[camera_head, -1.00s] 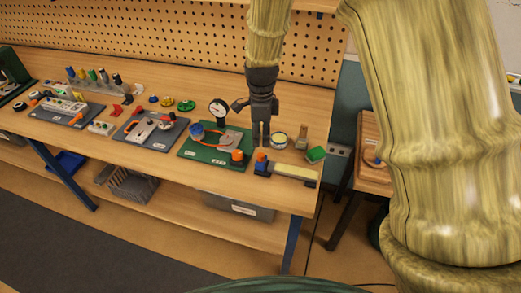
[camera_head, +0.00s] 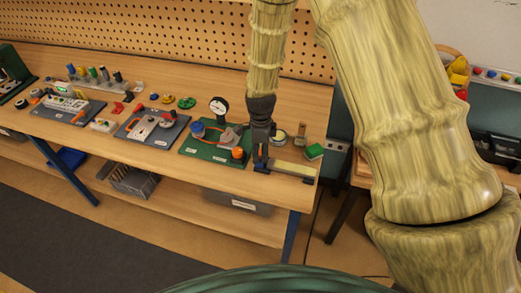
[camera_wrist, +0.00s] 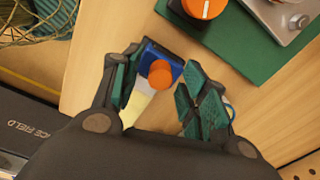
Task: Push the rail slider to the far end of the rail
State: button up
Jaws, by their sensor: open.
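The rail slider is a blue block with an orange knob (camera_wrist: 160,74), seen in the wrist view between my gripper's fingers. It sits at the left end of a pale rail (camera_head: 292,169) near the bench's front right edge. The rail's pale strip (camera_wrist: 133,108) runs down and left from the slider in the wrist view, partly hidden by my gripper. My gripper (camera_wrist: 157,86) is open, with one teal-padded finger on each side of the slider. In the head view my gripper (camera_head: 261,165) is down at the slider and mostly covers it. I cannot tell whether the fingers touch it.
A green board (camera_head: 203,151) with a gauge and an orange knob stands just left of the rail. A round tin (camera_head: 281,136) and a green block (camera_head: 314,152) stand behind it. The bench edge (camera_head: 284,206) lies close in front, with open floor beyond.

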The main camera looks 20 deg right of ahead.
grip_shut()
dwell(0.3)
